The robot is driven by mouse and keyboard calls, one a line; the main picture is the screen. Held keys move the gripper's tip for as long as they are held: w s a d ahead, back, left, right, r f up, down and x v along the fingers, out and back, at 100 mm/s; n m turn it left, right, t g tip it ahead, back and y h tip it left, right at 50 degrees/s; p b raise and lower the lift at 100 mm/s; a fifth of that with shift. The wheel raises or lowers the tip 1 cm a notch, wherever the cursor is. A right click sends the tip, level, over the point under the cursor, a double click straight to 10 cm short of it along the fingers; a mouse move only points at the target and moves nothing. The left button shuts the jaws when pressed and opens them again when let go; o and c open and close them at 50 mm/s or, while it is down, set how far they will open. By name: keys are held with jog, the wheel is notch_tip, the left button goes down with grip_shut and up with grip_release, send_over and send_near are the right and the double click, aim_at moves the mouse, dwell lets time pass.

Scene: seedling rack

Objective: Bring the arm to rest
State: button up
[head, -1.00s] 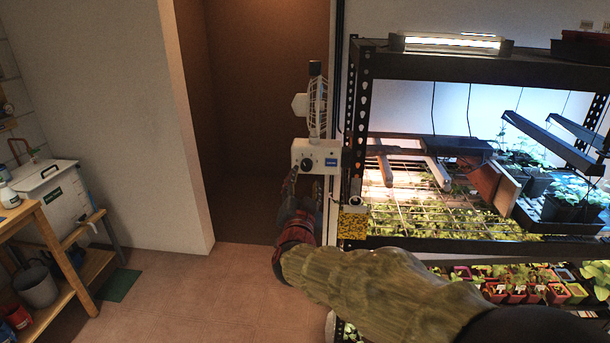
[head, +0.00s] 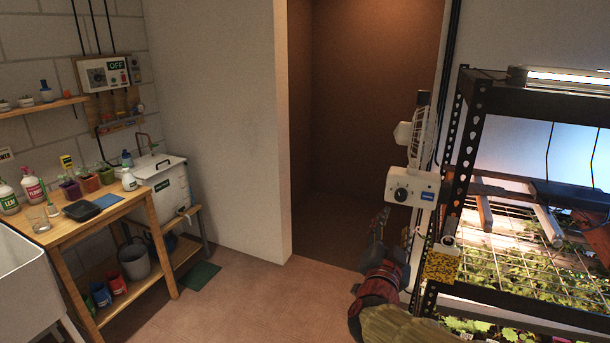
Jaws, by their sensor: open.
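My gripper (head: 379,226) is at the end of my sleeved arm, in the lower right of the head view. It has red and dark parts and points upward, in front of the dark doorway. It is open, and I see nothing between its fingers. A white fan unit with a knob (head: 412,188) is fixed to the rack post just right of and above my gripper. In the picture there is a small gap between them.
The seedling rack (head: 470,150) stands at the right with lit trays of seedlings. A wooden bench (head: 120,207) with bottles and pots stands at the left, beside a white tank (head: 160,189) and a white basin (head: 25,280).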

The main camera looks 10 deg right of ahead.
jog(key=a+f+n+g+y, duration=0.2)
jog(key=a+f+n+y, duration=0.3)
jog(key=a+f+y, duration=0.35)
jog(key=s+a+f+n+g+y, duration=0.2)
jog(key=s+a+f+n+g, duration=0.2)
jog(key=s+a+f, duration=0.25)
jog(key=s+n+g, duration=0.3)
jog(key=s+g, duration=0.2)
jog(key=s, duration=1.1)
jog(key=s+d+r+t, duration=0.1)
jog(key=s+d+r, duration=0.1)
jog(key=s+r, duration=0.2)
jog(key=shift+s+n+h, duration=0.3)
jog(key=shift+s+h, duration=0.05)
jog(key=shift+s, duration=0.35)
jog(key=shift+r, duration=0.1)
jog(key=shift+c, duration=0.5)
